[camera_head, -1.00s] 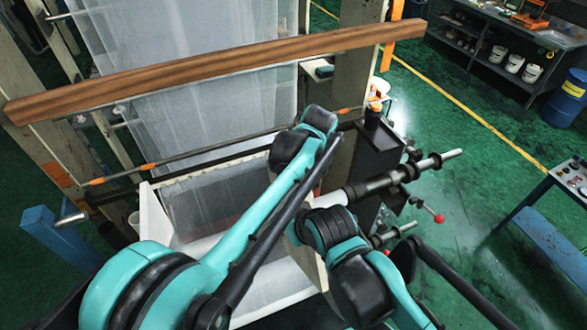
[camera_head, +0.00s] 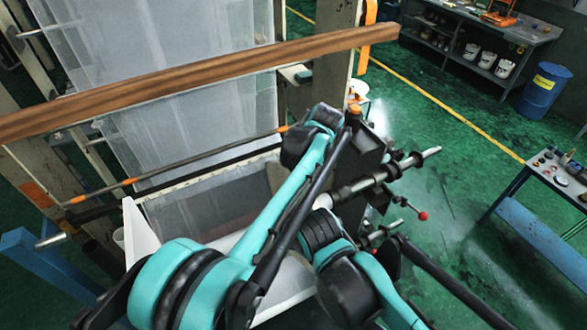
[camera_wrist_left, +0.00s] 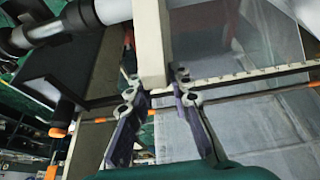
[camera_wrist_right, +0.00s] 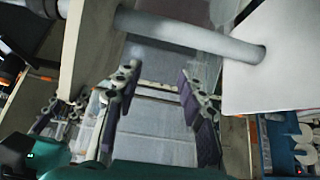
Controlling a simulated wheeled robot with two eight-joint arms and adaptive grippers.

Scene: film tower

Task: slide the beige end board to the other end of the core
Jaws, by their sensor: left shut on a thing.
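The beige end board (camera_wrist_left: 153,40) stands edge-on between the fingers of my left gripper (camera_wrist_left: 156,84), which is shut on it. In the right wrist view the beige board (camera_wrist_right: 86,45) is at the left. A pale core (camera_wrist_right: 190,36) runs from it to a white end board (camera_wrist_right: 275,60) at the right. My right gripper (camera_wrist_right: 155,82) is open and empty below the core, between the two boards. In the head view the white board (camera_head: 140,238) shows at the left of the trough. My arms hide both gripper tips and most of the core there.
A brown wooden beam (camera_head: 200,80) crosses above the frame. A dark shaft (camera_head: 385,175) sticks out at the right, near a red-knobbed lever (camera_head: 422,215). A side table (camera_head: 553,180) and a blue barrel (camera_head: 545,88) stand farther right. The green floor between is clear.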

